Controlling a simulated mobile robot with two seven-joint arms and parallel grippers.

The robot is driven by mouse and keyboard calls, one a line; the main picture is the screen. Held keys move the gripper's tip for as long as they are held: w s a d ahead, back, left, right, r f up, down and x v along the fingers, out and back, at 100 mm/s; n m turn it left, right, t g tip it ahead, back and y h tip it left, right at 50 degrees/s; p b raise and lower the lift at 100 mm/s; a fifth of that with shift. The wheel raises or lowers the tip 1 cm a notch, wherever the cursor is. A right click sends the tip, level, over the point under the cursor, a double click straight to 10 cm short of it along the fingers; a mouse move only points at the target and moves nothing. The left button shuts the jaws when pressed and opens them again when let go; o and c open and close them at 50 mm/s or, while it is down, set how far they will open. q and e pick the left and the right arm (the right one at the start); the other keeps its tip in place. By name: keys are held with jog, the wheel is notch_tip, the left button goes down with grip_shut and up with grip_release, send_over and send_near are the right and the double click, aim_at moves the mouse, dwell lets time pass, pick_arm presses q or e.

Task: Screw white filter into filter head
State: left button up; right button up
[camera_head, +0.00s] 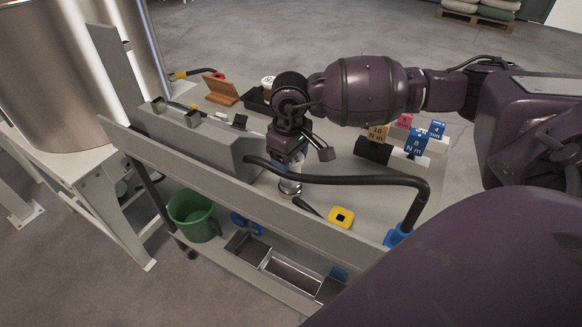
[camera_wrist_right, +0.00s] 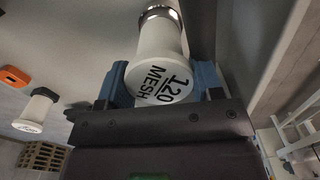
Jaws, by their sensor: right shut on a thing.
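My right gripper (camera_head: 288,165) is shut on a white filter and hangs over the cart by the grey housing's right end. The filter (camera_head: 289,186) shows below the blue fingers in the head view. In the right wrist view, the white filter (camera_wrist_right: 160,42) sits between the blue fingers, its end face marked "120 MESH" towards the camera. A shiny metal ring (camera_wrist_right: 160,12) shows at its far end. I cannot clearly make out the filter head, or whether the filter touches it. My left gripper is not in view.
A grey housing (camera_head: 205,140) stands on the cart's left side. A black hose (camera_head: 350,180) curves across the front. Torque blocks (camera_head: 416,144) stand at the right. A green bucket (camera_head: 193,217) is on the lower shelf.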

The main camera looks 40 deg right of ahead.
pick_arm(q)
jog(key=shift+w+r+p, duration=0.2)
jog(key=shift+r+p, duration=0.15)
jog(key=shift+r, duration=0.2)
pick_arm(e)
jog(key=m, duration=0.6)
jog(key=shift+s+f+m, duration=0.1)
jog(key=shift+f+m, duration=0.05)
jog(key=shift+m, duration=0.25)
jog(key=m+p, duration=0.1)
jog(key=m, duration=0.4)
jog(key=shift+a+m, duration=0.1)
jog(key=shift+m, duration=0.3)
jog(key=o, duration=1.4)
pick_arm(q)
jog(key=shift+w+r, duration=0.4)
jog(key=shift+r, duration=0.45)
